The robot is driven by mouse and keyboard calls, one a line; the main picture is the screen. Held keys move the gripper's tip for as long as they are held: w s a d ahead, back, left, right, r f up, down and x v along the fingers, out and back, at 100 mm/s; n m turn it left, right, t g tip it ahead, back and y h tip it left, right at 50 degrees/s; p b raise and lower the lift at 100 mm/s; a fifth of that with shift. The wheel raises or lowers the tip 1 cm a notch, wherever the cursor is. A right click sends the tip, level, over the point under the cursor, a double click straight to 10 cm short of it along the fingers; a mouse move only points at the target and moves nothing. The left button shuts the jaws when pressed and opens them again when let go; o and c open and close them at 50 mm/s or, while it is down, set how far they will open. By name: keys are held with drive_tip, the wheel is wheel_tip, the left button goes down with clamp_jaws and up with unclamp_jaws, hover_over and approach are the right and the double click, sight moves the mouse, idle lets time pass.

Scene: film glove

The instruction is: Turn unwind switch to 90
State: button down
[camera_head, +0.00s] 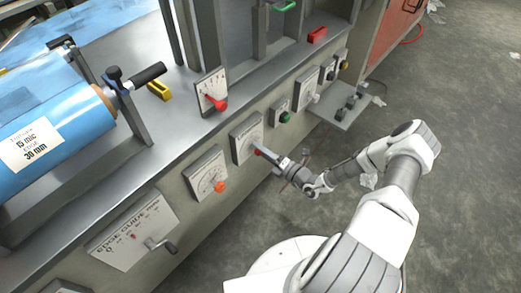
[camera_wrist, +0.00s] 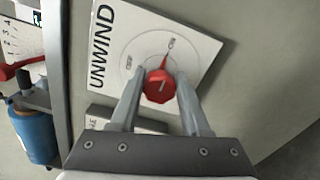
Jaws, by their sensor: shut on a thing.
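The unwind panel (camera_wrist: 140,30) is a white plate with the word UNWIND along its left edge in the wrist view. A red unwind switch (camera_wrist: 160,84) sits on its dial, and its thin pointer points up and slightly right, toward a small label. Another small label lies to the upper left. My gripper (camera_wrist: 158,80) has one finger on each side of the switch and is shut on it. In the head view the unwind panel (camera_head: 244,131) is on the machine's front, with my gripper (camera_head: 259,150) against it, hiding most of the switch.
A gauge panel with an orange knob (camera_head: 220,186) is to the lower left of my gripper. The edge guide panel (camera_head: 121,238) with its crank is farther left. A green knob (camera_head: 285,117) is to the right. The floor at right is mostly open.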

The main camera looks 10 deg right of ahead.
drive_tip(key=shift+m, duration=0.3)
idle(0.4)
drive_tip(key=shift+c, duration=1.9)
unclamp_jaws()
drive_tip(key=shift+s, duration=0.1)
drive_tip(key=p+v, duration=0.3)
drive_tip(key=v, duration=1.4)
drive_tip(key=shift+d+r, duration=0.1)
